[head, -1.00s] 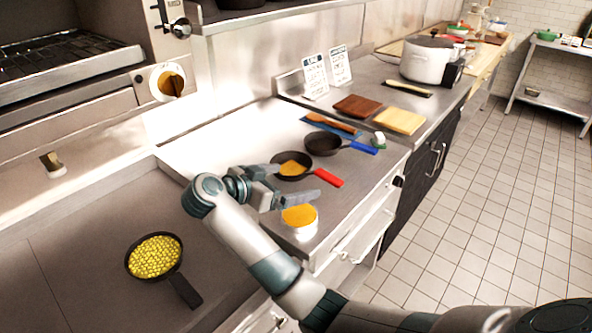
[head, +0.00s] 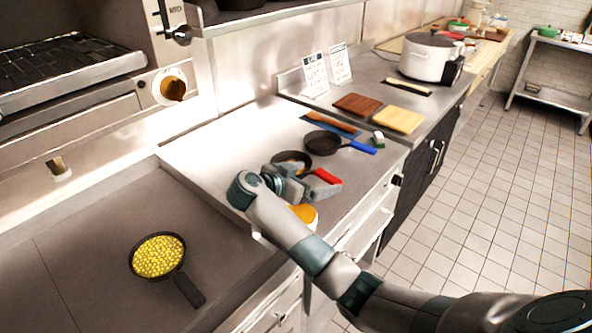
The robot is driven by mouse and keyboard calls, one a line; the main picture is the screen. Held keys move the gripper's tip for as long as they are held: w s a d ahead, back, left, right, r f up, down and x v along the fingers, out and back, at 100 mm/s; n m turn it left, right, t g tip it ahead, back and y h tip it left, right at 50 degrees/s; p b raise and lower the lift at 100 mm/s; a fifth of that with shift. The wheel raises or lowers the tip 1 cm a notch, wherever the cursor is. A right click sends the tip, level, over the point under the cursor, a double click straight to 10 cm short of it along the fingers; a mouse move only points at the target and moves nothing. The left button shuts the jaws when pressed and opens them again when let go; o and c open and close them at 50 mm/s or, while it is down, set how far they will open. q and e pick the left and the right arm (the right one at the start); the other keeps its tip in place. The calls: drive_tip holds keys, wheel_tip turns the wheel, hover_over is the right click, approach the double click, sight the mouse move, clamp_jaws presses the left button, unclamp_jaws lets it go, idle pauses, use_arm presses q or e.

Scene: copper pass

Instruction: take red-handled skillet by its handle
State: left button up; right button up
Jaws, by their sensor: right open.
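The red-handled skillet (head: 304,156) sits on the steel counter, its pan partly hidden behind my right gripper. Its red handle (head: 326,176) shows at the fingers. My right gripper (head: 317,181) is open, with its fingers close around the handle in this view; whether they touch it I cannot tell. Something orange shows in the pan. My left gripper is not in view.
A blue-handled skillet (head: 323,143) stands just behind. A container with an orange top (head: 305,213) is just in front, partly covered by my arm. A black skillet of yellow pieces (head: 158,257) is at the lower left. Brown (head: 357,104) and yellow (head: 398,119) boards lie farther back.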

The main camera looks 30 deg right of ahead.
sight(327, 176)
drive_tip(key=shift+d, duration=0.15)
drive_tip(key=shift+w+d+f, duration=0.1)
drive_tip(key=shift+w+d, duration=0.05)
drive_tip(key=shift+d, duration=0.05)
drive_tip(key=shift+f+p+x, duration=0.25)
drive_tip(key=shift+p+x, duration=0.75)
drive_tip(key=shift+x, duration=1.25)
drive_tip(key=shift+a, duration=0.2)
drive_tip(key=shift+c, duration=0.6)
drive_tip(key=c, duration=1.8)
